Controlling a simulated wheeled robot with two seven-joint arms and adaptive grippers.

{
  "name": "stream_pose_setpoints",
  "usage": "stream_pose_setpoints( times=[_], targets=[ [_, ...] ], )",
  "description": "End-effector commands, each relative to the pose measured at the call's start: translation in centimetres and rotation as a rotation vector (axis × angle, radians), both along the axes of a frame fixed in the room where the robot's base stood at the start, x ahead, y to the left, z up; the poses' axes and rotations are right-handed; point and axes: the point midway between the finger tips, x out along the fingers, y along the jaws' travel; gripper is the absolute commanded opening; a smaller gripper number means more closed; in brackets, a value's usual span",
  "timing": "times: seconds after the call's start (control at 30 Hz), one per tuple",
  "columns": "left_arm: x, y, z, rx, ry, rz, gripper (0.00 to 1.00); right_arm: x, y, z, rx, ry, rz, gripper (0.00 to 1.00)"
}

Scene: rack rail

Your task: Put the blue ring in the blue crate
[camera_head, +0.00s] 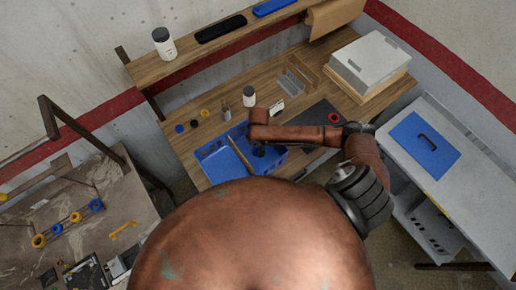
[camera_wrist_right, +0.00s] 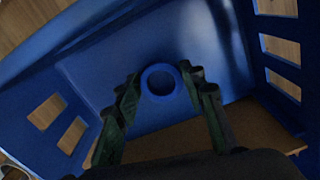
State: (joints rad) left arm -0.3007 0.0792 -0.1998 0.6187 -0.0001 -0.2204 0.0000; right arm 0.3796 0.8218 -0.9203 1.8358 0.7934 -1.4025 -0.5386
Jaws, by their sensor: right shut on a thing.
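The blue crate (camera_head: 213,168) stands on the wooden bench in the head view. Its slotted walls (camera_wrist_right: 85,85) surround the right wrist view. My right gripper (camera_head: 258,151) is at the crate, seen from above and partly hidden by my arm. In the right wrist view my right gripper (camera_wrist_right: 162,88) is shut on the blue ring (camera_wrist_right: 161,98). The ring is between the fingertips, in front of the crate's inside; whether it touches the floor cannot be told. The ring is hidden in the head view. My left gripper is not in view.
A wooden strip (camera_head: 240,155) lies across the crate. Small blue, black and yellow rings (camera_head: 205,112) and a white jar (camera_head: 249,97) stand behind it. A rail with yellow and blue rings (camera_head: 75,217) is on the left table. A grey box (camera_head: 370,62) is at the right.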

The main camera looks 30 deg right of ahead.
Motion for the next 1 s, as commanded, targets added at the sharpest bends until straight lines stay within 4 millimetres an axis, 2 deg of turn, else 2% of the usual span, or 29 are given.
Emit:
stream_pose_setpoints(
  times=[0.13, 0.17, 0.4, 0.77, 0.87, 1.0],
  targets=[
    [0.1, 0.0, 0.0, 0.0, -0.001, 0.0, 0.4, 0.0, 0.0, -0.3, -0.001, 0.0, -0.001, 0.13],
    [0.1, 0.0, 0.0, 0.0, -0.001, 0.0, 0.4, 0.0, 0.0, -0.3, -0.001, 0.0, -0.001, 0.38],
    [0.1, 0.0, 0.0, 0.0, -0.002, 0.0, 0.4, 0.0, 0.0, -0.3, 0.0, 0.001, -0.001, 0.55],
    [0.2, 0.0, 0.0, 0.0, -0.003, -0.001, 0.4, 0.0, 0.0, 0.2, 0.001, -0.001, 0.0, 0.55],
    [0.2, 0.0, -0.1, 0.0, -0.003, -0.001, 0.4, 0.1, 0.0, 1.4, 0.001, -0.002, -0.001, 0.55],
    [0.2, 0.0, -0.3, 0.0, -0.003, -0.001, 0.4, 0.1, 0.0, 4.2, 0.001, -0.004, 0.001, 0.55]
  ],
)
